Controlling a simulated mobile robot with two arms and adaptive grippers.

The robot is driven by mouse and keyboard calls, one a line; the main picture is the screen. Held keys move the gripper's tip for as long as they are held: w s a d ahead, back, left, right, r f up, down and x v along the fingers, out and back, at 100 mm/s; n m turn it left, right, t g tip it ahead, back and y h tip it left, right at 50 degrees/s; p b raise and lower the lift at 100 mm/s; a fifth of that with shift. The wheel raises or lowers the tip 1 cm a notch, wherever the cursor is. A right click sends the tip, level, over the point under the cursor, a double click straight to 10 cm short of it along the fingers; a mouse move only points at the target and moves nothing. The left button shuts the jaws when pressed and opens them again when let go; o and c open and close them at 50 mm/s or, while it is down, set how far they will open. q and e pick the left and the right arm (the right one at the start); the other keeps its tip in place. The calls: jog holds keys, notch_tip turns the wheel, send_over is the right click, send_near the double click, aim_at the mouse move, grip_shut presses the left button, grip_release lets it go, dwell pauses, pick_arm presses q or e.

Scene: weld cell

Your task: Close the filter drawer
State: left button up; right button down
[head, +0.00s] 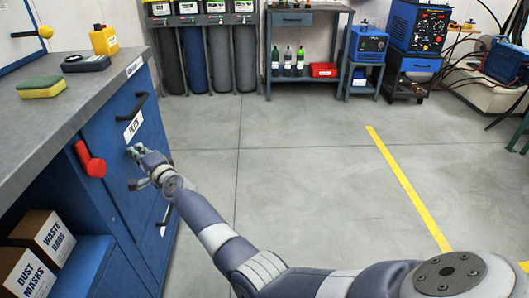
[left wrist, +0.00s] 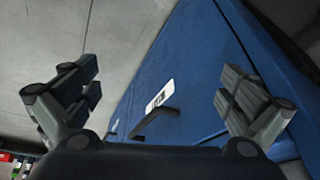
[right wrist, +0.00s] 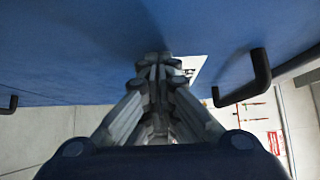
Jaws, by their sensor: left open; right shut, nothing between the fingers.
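The filter drawer front (head: 112,128) is a blue panel on the cabinet at the left, with a black bar handle (head: 132,108) and a white label (head: 133,126). I cannot tell whether it sits flush. My right gripper (head: 138,163) is shut and empty, its tips at the blue front just below the label. In the right wrist view its fingertips (right wrist: 155,62) meet or nearly meet the blue face, partly hiding the label (right wrist: 192,66); the handle (right wrist: 250,80) is to the right. My left gripper (left wrist: 158,95) is open and empty, facing a blue panel.
A red handle-like part (head: 90,160) juts from the cabinet. The worktop (head: 55,113) holds a sponge (head: 41,87) and a yellow bottle (head: 104,40). The floor to the right is clear.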

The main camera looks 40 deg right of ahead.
pick_arm(q)
jog(key=shift+w+d+r+t, duration=0.2)
jog(key=shift+w+t, duration=0.1)
jog(key=shift+w, duration=0.3)
jog(key=shift+w+d+r+t, duration=0.2)
jog(key=shift+w+t, duration=0.1)
jog(key=shift+w, duration=0.25)
pick_arm(e)
jog(key=shift+w+a+r, duration=0.1)
jog(key=shift+w+a, duration=0.15)
jog(key=shift+a, duration=0.15)
